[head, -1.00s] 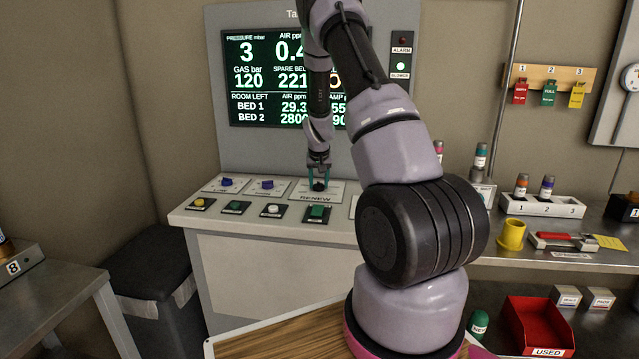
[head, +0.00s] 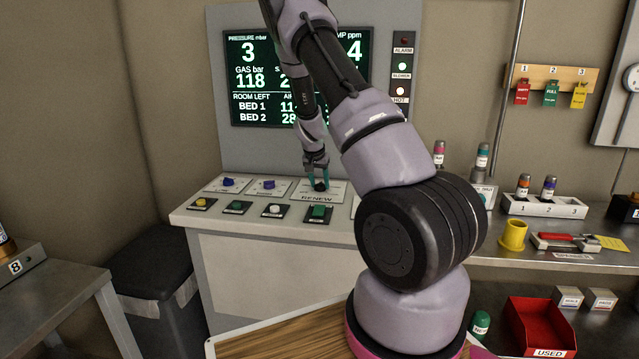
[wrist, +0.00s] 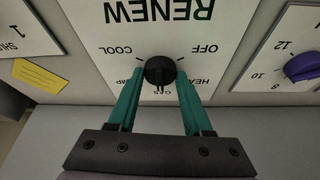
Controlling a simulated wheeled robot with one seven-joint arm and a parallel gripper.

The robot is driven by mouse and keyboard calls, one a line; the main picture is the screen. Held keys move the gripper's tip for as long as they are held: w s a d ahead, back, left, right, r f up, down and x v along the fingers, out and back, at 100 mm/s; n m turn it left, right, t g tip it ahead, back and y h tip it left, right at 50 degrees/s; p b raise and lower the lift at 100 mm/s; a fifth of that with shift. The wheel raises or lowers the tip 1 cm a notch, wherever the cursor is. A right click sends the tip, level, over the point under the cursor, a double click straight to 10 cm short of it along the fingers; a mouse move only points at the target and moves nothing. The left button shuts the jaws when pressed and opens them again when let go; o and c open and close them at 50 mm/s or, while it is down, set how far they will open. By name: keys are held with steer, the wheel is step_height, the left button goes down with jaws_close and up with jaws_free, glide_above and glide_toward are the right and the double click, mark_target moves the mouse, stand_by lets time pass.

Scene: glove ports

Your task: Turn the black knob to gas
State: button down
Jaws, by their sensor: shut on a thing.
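The black knob (wrist: 160,72) sits on the white RENEW plate (wrist: 115,72) in the wrist view; it also shows in the head view (head: 320,186). Around it are the words OFF, COOL, HEAT, GAS and a partly hidden one ending in MP. GAS is on the side facing my gripper, between the fingers. My gripper (wrist: 160,80) has its teal fingers at either side of the knob, shut on it; it shows small in the head view (head: 317,172). The knob's dark ridge seems to lie toward GAS, but its exact pointing is hard to tell.
Blue knobs (head: 228,182) and several coloured push buttons (head: 235,207) share the console top close by. The display (head: 250,75) reads GAS bar 118, partly hidden by my arm. A lamp marked HOT (head: 400,90) is lit. A bench stands at the right.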

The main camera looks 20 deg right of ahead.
steer(key=shift+s+f, duration=0.1)
steer(key=shift+c, duration=1.6)
jaws_free()
steer(key=v, duration=1.1)
